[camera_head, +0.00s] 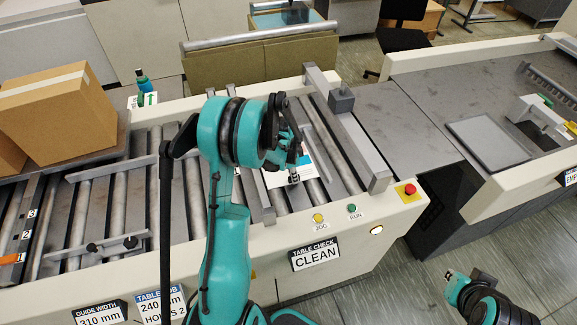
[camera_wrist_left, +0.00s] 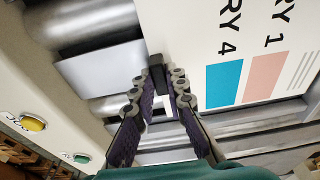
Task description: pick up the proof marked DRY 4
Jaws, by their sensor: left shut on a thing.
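The white proof (camera_wrist_left: 196,45) lies over the rollers in the left wrist view. "RY 4" reads beside its cyan patch, and "RY 1" beside a pink patch; the starts of both words are cut off. I cannot tell whether both marks are on one sheet. In the head view the proof (camera_head: 307,167) is partly hidden by my left arm, with a bit of cyan showing. My left gripper (camera_head: 294,178) is at its near edge.
A roller table (camera_head: 95,208) with a raised front rail surrounds the proof. A crossbar (camera_head: 345,130) stands right of it. A cardboard box (camera_head: 60,112) and a green bottle (camera_head: 143,82) are to the left. A red stop button (camera_head: 410,189) sits on the front right corner.

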